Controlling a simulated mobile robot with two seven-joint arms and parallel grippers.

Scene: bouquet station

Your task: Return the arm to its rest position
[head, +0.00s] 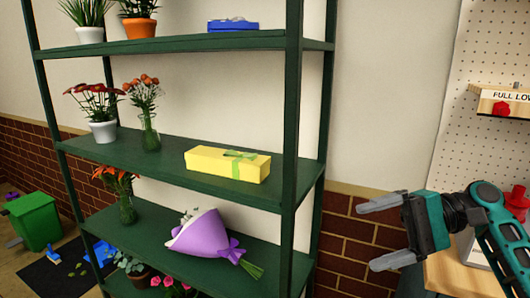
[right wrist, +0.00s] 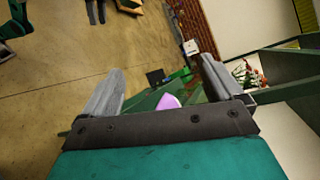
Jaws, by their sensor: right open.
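My right gripper (head: 378,234) is open and empty at the right of the head view, in front of the brick wall and apart from the shelf. Its two grey fingers are spread wide. In the right wrist view the same gripper (right wrist: 160,88) shows with nothing between its fingers; a purple patch (right wrist: 168,101) and green shelf parts show beyond it. My left gripper does not show in the head view.
A green shelf unit (head: 180,178) holds potted plants, a yellow box (head: 228,163) and a purple bouquet (head: 200,232). A wooden workbench (head: 450,278) and pegboard (head: 455,140) stand right. A green bin (head: 37,222) stands at left. Open floor (right wrist: 60,90) shows in the wrist view.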

